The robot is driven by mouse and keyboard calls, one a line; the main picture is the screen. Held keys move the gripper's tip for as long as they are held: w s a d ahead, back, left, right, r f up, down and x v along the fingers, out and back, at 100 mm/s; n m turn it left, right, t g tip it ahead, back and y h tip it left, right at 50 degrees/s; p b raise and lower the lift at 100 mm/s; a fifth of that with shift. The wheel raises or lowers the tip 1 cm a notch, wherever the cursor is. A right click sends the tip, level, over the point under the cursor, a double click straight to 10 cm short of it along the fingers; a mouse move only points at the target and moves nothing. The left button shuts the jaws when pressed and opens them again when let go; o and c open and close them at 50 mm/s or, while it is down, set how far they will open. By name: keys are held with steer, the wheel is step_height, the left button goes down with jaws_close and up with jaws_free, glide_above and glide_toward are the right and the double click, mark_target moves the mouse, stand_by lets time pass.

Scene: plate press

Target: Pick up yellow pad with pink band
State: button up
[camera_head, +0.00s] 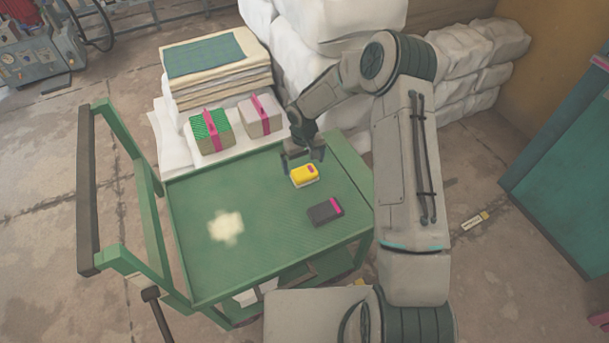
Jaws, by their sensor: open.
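The yellow pad (304,175) lies on the green top of a cart (200,266), right of its middle. It has a pale lower layer and a small pink band at its upper right. My gripper (303,160) is open just above and behind the pad, with its fingers pointing down and spread apart. The picture is too small to tell whether a finger touches the pad. Nothing shows between the fingers.
A dark grey pad (325,211) with a pink band lies near the yellow one. A pale powdery patch (226,226) marks the cart top at left. Two pink-banded blocks, green (211,131) and grey (261,115), sit behind, beside stacked sheets (216,68). White sacks (335,25) stand behind.

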mark_target(305, 171)
steer(key=f, duration=0.5)
steer(key=shift+d+f, duration=0.1)
steer(key=shift+d, duration=0.1)
steer(key=c, duration=1)
steer(key=shift+r, duration=0.8)
step_height(305, 171, up, 3)
steer(key=shift+r, duration=0.1)
steer(key=s+r, duration=0.2)
steer(key=s, duration=0.2)
steer(key=s+r, duration=0.2)
steer(key=s, duration=0.2)
steer(key=s+r, duration=0.2)
steer(key=s, duration=0.1)
steer(key=shift+s+a+r, duration=0.15)
steer(key=shift+s+a, duration=0.2)
steer(key=shift+s, duration=0.05)
